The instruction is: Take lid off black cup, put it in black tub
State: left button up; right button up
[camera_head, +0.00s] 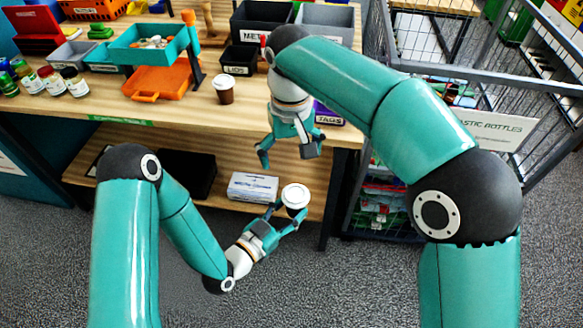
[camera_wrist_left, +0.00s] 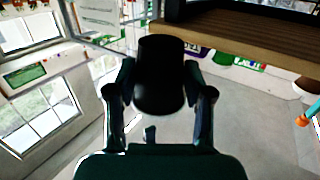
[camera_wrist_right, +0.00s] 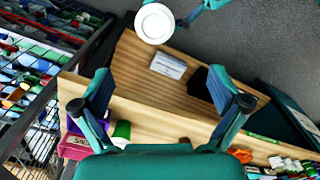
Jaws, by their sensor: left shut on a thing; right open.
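My left gripper (camera_head: 287,212) is shut on a black cup (camera_wrist_left: 160,75), in front of the bench's lower shelf. Its round white lid (camera_head: 295,195) is on top, facing up in the head view; the cup body is mostly hidden there. The lid also shows at the top of the right wrist view (camera_wrist_right: 154,23). My right gripper (camera_head: 286,153) is open and empty, pointing down, above and behind the lid and apart from it. A small black tub labelled LIDS (camera_head: 239,66) stands on the bench top, left of my right wrist.
A brown cup with a white lid (camera_head: 223,90) stands near the bench's front edge. A white box (camera_head: 253,187) lies on the lower shelf. A wire cage (camera_head: 480,85) stands right of the bench. Orange and teal trays (camera_head: 160,80) sit left. Grey floor in front is clear.

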aim_at(290, 191)
notch_tip(290, 191, down, 12)
jog(key=shift+r, duration=0.15)
dwell(0.3)
jog(key=shift+c, duration=0.3)
jog(key=shift+s+a, duration=0.1)
jog(key=c, duration=1.7)
jog(key=shift+r, duration=0.45)
jog(key=shift+r, duration=0.95)
